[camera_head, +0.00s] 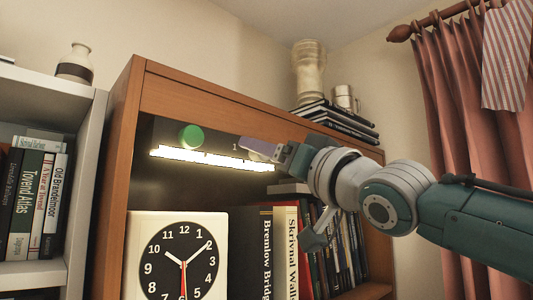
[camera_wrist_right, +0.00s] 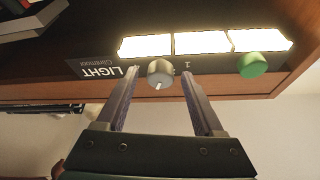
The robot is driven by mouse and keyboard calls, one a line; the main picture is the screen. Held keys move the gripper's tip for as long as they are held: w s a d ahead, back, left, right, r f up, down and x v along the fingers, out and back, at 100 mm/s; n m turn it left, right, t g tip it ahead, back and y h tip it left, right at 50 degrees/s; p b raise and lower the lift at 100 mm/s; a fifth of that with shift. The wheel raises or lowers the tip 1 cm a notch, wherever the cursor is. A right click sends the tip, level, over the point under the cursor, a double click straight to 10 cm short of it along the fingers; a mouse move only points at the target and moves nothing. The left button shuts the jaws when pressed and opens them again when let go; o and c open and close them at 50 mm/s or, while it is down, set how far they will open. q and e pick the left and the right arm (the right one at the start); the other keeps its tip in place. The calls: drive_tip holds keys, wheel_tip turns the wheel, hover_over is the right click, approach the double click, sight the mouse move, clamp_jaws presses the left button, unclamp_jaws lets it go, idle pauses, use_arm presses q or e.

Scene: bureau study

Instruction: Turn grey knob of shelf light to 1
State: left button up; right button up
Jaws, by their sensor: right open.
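The shelf light is a dark panel with a lit strip (camera_head: 210,159) under the shelf's top board. Its grey knob (camera_wrist_right: 160,73) sits between the fingertips of my open right gripper (camera_wrist_right: 160,76) in the right wrist view. The knob's white mark points down in that view, away from the lit strip, while the printed 1 (camera_wrist_right: 188,65) is to the knob's right. I cannot tell if either finger touches it. A green knob (camera_head: 191,137) is on the same panel, further left in the head view. There my right gripper (camera_head: 262,149) mostly hides the grey knob. My left gripper is out of view.
A clock (camera_head: 175,255) and several books (camera_head: 252,252) stand on the shelf below the light. A vase (camera_head: 309,72), a metal mug (camera_head: 345,98) and stacked books (camera_head: 338,120) sit on top of the bookcase. A pink curtain (camera_head: 455,110) hangs at the right.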

drive_tip(key=shift+c, duration=0.3)
clamp_jaws()
idle(0.4)
